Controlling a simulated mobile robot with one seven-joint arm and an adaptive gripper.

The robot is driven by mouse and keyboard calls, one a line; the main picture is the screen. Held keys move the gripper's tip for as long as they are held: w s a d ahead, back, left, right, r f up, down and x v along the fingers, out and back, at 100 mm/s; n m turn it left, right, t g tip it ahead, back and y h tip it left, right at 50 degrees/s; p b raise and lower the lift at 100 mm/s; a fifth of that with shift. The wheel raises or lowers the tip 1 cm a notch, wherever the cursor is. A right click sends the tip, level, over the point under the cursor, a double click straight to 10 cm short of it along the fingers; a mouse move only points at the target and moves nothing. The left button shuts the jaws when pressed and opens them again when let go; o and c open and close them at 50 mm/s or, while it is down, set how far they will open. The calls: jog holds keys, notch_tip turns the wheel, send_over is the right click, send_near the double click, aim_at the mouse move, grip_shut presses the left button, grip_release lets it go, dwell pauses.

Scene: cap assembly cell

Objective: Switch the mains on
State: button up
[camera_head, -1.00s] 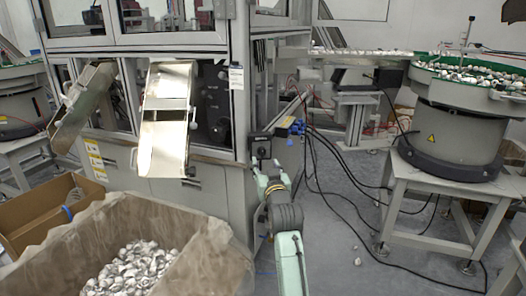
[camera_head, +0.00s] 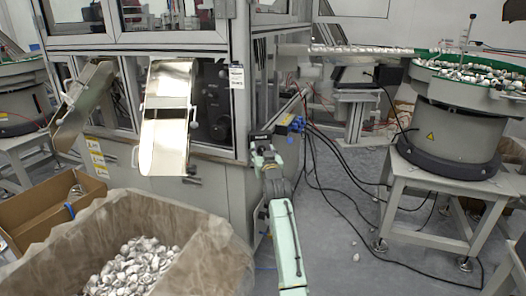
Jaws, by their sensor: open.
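My gripper (camera_head: 261,142) is the small dark end of my green arm, at the right front corner of the grey machine cabinet (camera_head: 215,190). It is open, with nothing visible in it. It is small here, and its fingers are hard to make out. No mains switch can be told apart; the cabinet side directly beyond my gripper is partly hidden by my arm. I cannot tell whether the gripper touches anything there.
Blue connectors (camera_head: 297,124) with black cables (camera_head: 340,160) sit just right of my gripper. Metal chutes (camera_head: 165,120) stick out at left, above a lined bin (camera_head: 215,240) of caps. A bowl feeder (camera_head: 450,125) stands at right.

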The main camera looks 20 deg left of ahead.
jog(key=shift+c, duration=0.2)
grip_shut()
dwell(0.3)
jog(key=shift+m, duration=0.3)
jog(key=m, duration=0.3)
jog(key=shift+d+m+p, duration=0.15)
jog(key=shift+m+p, duration=0.2)
jog(key=shift+m, duration=0.05)
jog(key=m, duration=0.2)
jog(key=m+p, duration=0.1)
jog(key=m, duration=0.1)
jog(key=shift+w+d+f+m, duration=0.1)
jog(key=shift+w+d+m, duration=0.1)
jog(key=shift+m, duration=0.1)
jog(key=m, duration=0.1)
jog(key=m+p, duration=0.1)
jog(key=m, duration=0.1)
jog(key=m+p, duration=0.1)
jog(key=m, duration=0.1)
jog(key=shift+d+f, duration=0.15)
jog(key=shift+f, duration=0.1)
jog(key=shift+f+m+p, duration=0.15)
jog(key=shift+m+p, duration=0.4)
jog(key=shift+m, duration=0.45)
jog(key=shift+f+m+p, duration=0.1)
jog(key=shift+m+p, duration=0.45)
jog(key=shift+m, duration=0.45)
